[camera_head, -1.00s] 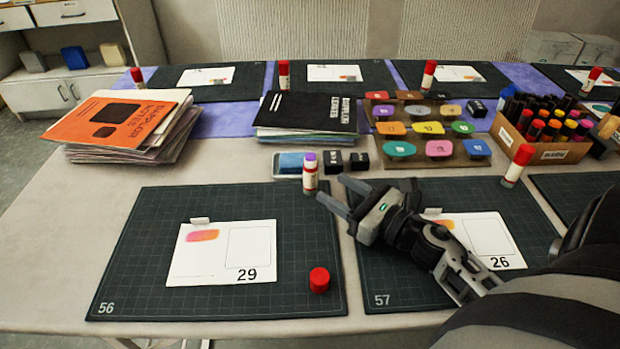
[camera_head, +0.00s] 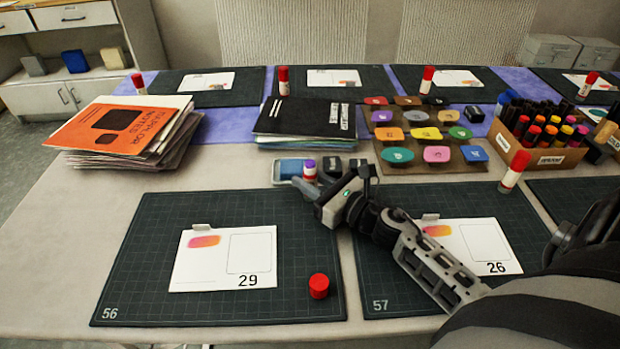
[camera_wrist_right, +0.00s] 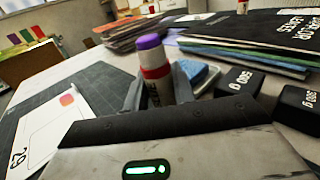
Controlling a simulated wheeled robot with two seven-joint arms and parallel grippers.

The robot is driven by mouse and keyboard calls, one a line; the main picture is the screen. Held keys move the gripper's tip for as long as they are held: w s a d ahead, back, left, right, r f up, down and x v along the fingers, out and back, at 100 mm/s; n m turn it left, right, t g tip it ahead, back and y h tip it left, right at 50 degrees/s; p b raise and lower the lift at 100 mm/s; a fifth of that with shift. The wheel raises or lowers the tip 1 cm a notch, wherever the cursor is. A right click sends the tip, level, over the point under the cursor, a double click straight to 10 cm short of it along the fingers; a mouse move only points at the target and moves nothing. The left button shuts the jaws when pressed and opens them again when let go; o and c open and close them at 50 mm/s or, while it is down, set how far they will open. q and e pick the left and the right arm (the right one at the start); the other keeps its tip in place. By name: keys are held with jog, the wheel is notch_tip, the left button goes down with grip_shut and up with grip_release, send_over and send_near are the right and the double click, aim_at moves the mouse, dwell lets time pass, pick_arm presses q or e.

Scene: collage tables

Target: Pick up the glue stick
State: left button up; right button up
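The glue stick (camera_head: 310,171) stands upright and uncapped beyond the top right corner of mat 56, with a purple tip, a red band and a white body. My right gripper (camera_head: 311,182) is low at the glue stick, its fingers open on either side of it. In the right wrist view the glue stick (camera_wrist_right: 155,70) stands between the two fingers (camera_wrist_right: 158,92); its lower part is hidden. I cannot tell whether either finger touches it. A loose red cap (camera_head: 319,286) lies on mat 56. My left gripper is not in view.
A blue pad (camera_head: 290,168) and small black blocks (camera_head: 331,164) stand close behind the glue stick. Black booklets (camera_head: 305,118) and a tray of coloured pads (camera_head: 435,162) are farther back. A capped glue stick (camera_head: 515,171) stands to the right. Mat 56 (camera_head: 140,260) is mostly clear.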

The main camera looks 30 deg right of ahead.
jog(key=c, duration=0.3)
jog(key=shift+r, duration=0.1)
